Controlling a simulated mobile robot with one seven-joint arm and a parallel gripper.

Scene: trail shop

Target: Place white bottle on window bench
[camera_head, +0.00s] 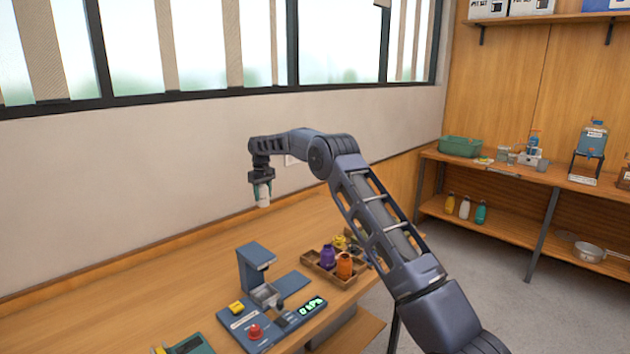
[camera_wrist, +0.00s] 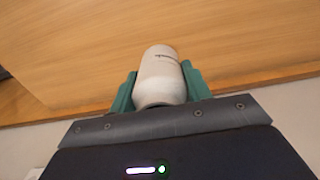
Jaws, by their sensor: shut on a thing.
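A white bottle (camera_wrist: 160,80) is held between the green fingers of my gripper (camera_wrist: 160,92) in the wrist view. In the head view the bottle (camera_head: 263,195) hangs below my gripper (camera_head: 261,180), above the back part of the wooden window bench (camera_head: 190,265). The bottle looks apart from the bench top, though its exact height is hard to tell. My gripper is shut on the bottle, near the wall below the windows.
A blue-grey device (camera_head: 262,280) with a red button stands on the bench front. A wooden tray (camera_head: 318,272) with purple and orange bottles is to its right. A shelf (camera_head: 530,172) at right holds a green bin (camera_head: 460,146) and several bottles. The bench's back left is clear.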

